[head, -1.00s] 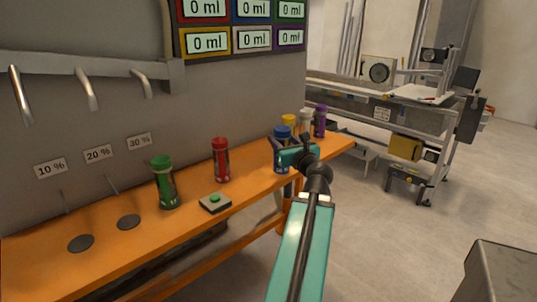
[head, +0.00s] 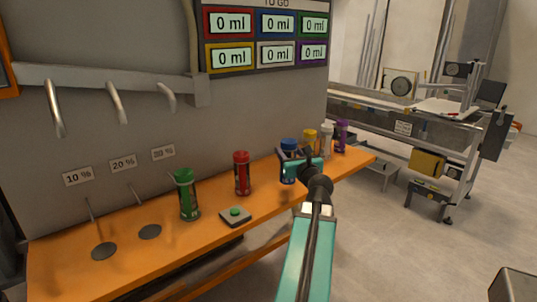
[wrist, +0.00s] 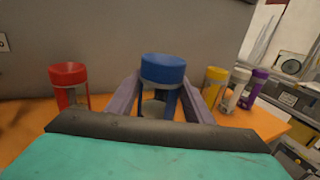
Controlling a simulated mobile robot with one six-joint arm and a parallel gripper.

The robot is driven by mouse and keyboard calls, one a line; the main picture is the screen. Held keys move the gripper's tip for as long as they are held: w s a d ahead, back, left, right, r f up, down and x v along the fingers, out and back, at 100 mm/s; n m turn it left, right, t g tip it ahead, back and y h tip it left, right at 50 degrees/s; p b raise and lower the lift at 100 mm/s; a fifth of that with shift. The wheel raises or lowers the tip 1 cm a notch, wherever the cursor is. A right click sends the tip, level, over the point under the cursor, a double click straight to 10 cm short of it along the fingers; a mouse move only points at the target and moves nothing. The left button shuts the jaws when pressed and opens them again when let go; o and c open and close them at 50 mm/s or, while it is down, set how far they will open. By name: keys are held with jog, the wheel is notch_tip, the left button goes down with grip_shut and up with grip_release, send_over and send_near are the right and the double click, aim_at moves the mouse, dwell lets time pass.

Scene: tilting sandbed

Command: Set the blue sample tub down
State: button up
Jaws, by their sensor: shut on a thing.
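The blue sample tub (head: 289,146) is a clear cylinder with a blue lid, upright over the orange bench (head: 130,268). My gripper (head: 291,158) is shut on it. In the wrist view the blue lid (wrist: 163,68) shows between the two fingers (wrist: 161,100), which lie on either side of the body.
A red tub (head: 242,173) and a green tub (head: 187,194) stand to the left, with a green-button box (head: 235,216) in front. Yellow (head: 309,140), white (head: 326,141) and purple (head: 341,135) tubs stand close on the right. Curved spouts (head: 118,103) hang at left.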

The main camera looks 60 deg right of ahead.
jog(key=w+d, duration=0.2)
jog(key=w, duration=0.7)
jog(key=shift+f+p, duration=0.35)
jog(key=shift+f, duration=0.05)
jog(key=shift+w+d+f, duration=0.1)
jog(key=shift+w+f, duration=0.25)
jog(key=shift+f, duration=0.55)
jog(key=shift+w+f, duration=0.3)
jog(key=shift+f, duration=0.6)
jog(key=shift+f+b, duration=0.1)
jog(key=shift+b, duration=0.25)
jog(key=o, duration=1.3)
jog(key=shift+s, duration=0.1)
